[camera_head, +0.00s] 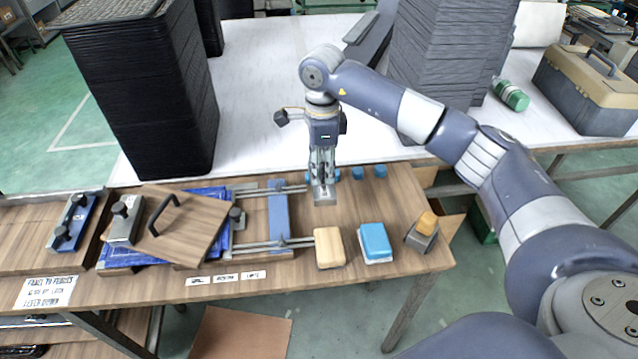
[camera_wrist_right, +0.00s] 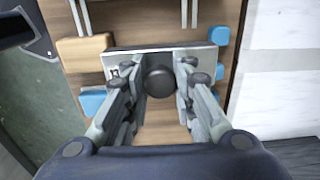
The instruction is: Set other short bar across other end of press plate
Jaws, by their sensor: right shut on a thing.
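My right gripper (camera_head: 323,182) is shut on a short grey metal bar (camera_head: 325,195) and holds it above the table, right of the rails. In the right wrist view the bar (camera_wrist_right: 205,56) lies crosswise beyond the fingers, with a black knob (camera_wrist_right: 160,82) between them. The wooden press plate (camera_head: 205,222) with a black handle sits askew over blue material (camera_head: 127,256) at the left. Another short grey bar (camera_head: 123,232) with a black knob lies across its left end. A dark knob (camera_head: 236,215) stands by its right end. My left gripper is out of view.
A blue crossbar (camera_head: 279,210) spans two metal rails (camera_head: 262,245). A tan block (camera_head: 329,247), a blue-and-white block (camera_head: 375,241) and a grey block with an orange top (camera_head: 424,230) stand at the right. Tall black trays (camera_head: 150,100) rise behind the plate.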

